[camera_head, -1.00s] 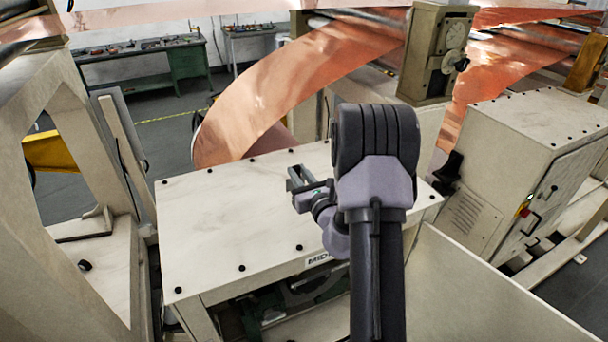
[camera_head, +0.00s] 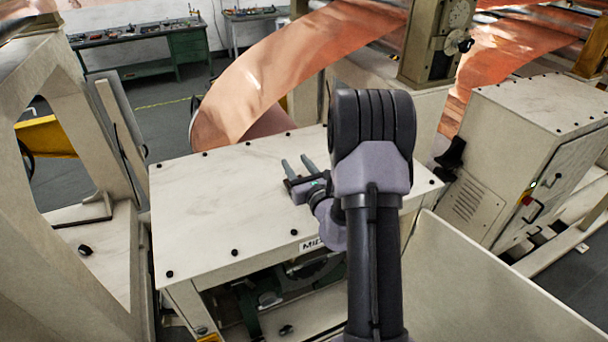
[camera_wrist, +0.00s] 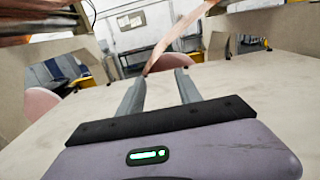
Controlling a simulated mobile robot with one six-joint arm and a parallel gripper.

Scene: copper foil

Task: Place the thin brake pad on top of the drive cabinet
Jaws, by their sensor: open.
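My gripper (camera_head: 297,163) is open and empty over a pale, bolted machine top, its two fingers pointing away from me. The wrist view shows the fingers (camera_wrist: 162,78) apart with nothing between them. A beige cabinet (camera_head: 540,118) with a bolted flat top, a side vent and a door handle stands at the right; it looks like the drive cabinet. The visible part of its top holds only bolts. I cannot make out a thin brake pad in either view. My arm hides part of the pale top.
The pale machine top (camera_head: 200,205) is otherwise clear. A copper foil strip (camera_head: 265,80) curves down behind it. A beige frame (camera_head: 75,120) stands at the left, and a post with a dial (camera_head: 435,45) at the back. A beige panel (camera_head: 480,290) lies right of my arm.

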